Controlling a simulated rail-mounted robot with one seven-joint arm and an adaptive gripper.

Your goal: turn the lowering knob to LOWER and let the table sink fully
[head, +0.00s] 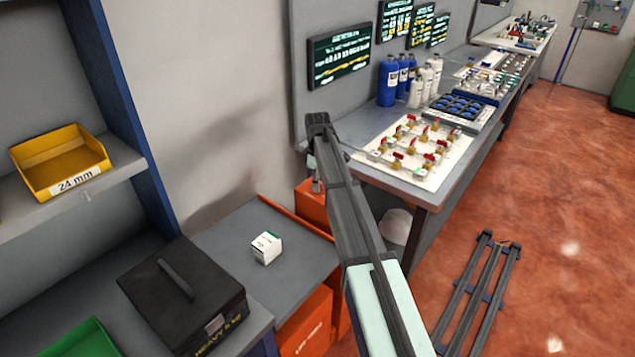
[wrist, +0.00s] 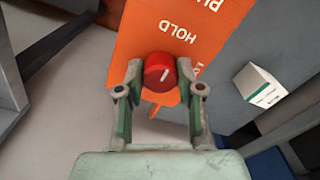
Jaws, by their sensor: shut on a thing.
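A red round knob (wrist: 160,72) with a white pointer line sits on an orange panel (wrist: 150,28) in the wrist view. My gripper (wrist: 160,84) is shut on the knob, one finger at each side. The white line slants to the upper right. The word HOLD is printed above the knob; another label at the right is partly cut off and unreadable. The lift table (head: 215,240) has a grey top and orange sides in the head view. A small white box (head: 266,247) stands on it and also shows in the wrist view (wrist: 262,82). My arm hides the knob in the head view.
A black case (head: 180,295) sits on the grey bench left of the lift table. A yellow bin (head: 60,160) is on the shelf. A workbench with valves (head: 415,150) and bottles stands behind my arm. A dark rail frame (head: 480,290) lies on the red floor.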

